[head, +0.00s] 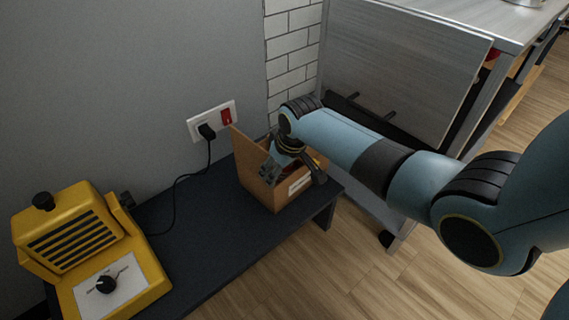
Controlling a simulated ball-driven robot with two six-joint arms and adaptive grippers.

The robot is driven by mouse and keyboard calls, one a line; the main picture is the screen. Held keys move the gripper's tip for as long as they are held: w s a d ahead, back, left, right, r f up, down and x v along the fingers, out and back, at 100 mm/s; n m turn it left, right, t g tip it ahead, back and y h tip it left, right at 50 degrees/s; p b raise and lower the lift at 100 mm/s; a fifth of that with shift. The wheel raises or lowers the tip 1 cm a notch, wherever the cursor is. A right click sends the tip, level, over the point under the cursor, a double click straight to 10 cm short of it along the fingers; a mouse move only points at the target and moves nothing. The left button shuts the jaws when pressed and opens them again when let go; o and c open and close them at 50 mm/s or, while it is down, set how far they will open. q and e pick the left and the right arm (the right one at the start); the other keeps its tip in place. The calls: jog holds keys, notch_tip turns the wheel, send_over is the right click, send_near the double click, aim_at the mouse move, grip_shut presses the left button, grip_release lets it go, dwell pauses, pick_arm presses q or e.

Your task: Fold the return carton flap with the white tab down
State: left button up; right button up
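The brown return carton (262,188) stands on the dark low table, with its top at least partly open. One tall flap (243,153) stands up on its left side. A white patch (299,184) shows on the front right; I cannot tell whether it is the tab or a label. My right gripper (294,178) is over the carton's opening, with its dark fingers spread apart. It hides much of the inside and the far flaps. I cannot tell whether a finger touches the carton. My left gripper is out of view.
A yellow device (75,240) with a black knob stands left on the dark table (215,240). A black cord (177,190) runs to the wall socket (207,122) with a red switch. A grey cart (400,60) stands behind my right arm.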

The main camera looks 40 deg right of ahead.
jog(key=shift+p, duration=0.3)
dwell(0.9)
grip_shut()
jog(key=shift+w+d+y, duration=0.15)
jog(key=shift+d+y, duration=0.65)
jog(key=shift+y, duration=0.1)
jog(key=shift+f, duration=0.1)
